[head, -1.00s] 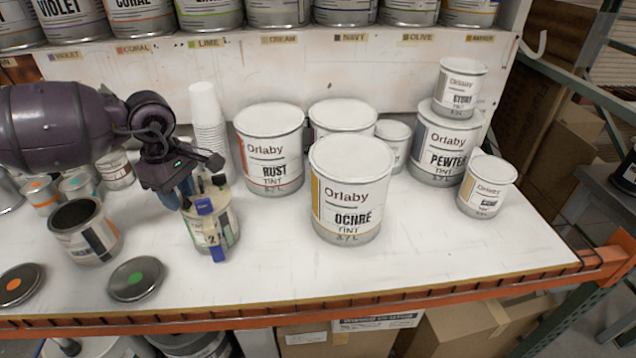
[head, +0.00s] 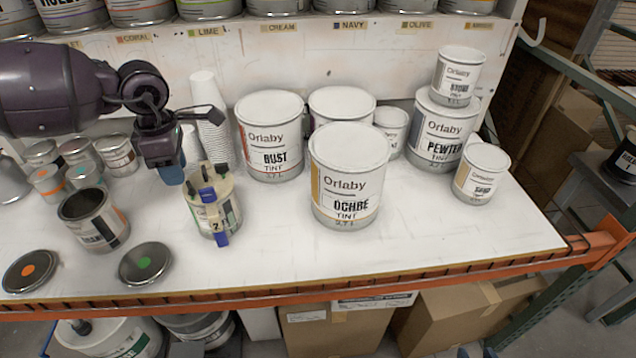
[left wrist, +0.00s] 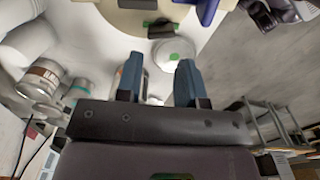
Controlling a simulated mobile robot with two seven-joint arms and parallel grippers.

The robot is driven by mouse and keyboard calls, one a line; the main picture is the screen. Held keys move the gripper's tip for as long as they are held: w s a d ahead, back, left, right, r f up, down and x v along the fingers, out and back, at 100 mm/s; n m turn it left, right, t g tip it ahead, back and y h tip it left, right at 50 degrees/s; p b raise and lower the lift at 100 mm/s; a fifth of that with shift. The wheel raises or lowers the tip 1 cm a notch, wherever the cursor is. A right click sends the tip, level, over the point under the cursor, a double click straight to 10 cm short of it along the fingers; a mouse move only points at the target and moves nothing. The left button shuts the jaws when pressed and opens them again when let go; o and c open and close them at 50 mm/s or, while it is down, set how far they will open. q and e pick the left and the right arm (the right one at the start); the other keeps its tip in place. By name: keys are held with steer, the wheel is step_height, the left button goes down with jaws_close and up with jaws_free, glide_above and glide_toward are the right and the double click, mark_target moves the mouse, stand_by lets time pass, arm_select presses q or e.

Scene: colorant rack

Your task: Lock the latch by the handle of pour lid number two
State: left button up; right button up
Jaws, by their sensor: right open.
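The can with the cream pour lid (head: 226,184) stands upright on the bench, marked with a 2. A blue latch piece (head: 207,194) shows on the lid's top and a blue piece (head: 221,239) at the can's lower front. I cannot tell whether the latch is locked. My left gripper (head: 171,172) is just left of and behind the lid, apart from it. In the left wrist view its two blue fingers (left wrist: 158,80) are spread with nothing held between them. The cream lid (left wrist: 130,20) and a blue part (left wrist: 207,10) show beyond them. My right gripper is not seen.
Small tins (head: 116,155) and white cups (head: 212,130) stand behind. Rust (head: 270,140) and Ochre (head: 348,180) cans stand right. The front right bench is clear.

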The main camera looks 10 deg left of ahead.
mark_target(186, 194)
arm_select(q)
step_height(186, 194, up, 6)
steer(key=s+d+f+n+h, duration=0.1)
steer(key=s+d+f+h, duration=0.1)
steer(key=d+h, duration=0.35)
steer(key=s+d+f+g+h, duration=0.1)
steer(key=s+d+h, duration=0.1)
steer(key=d, duration=0.7)
steer(key=s+d+f+n+h, duration=0.1)
steer(key=s+d+f+h, duration=0.1)
steer(key=d+h, duration=0.35)
steer(key=d+r+n+t+h, duration=0.4)
steer(key=d+n+t+h, duration=0.1)
steer(key=d+n, duration=0.3)
steer(key=shift+s+b, duration=0.35)
arm_select(e)
steer(key=shift+s+d+f, duration=0.1)
steer(key=shift+s+f, duration=0.55)
steer(key=shift+f, duration=0.3)
arm_select(q)
steer(key=shift+d+n+t, duration=0.1)
steer(key=shift+n+t, duration=0.2)
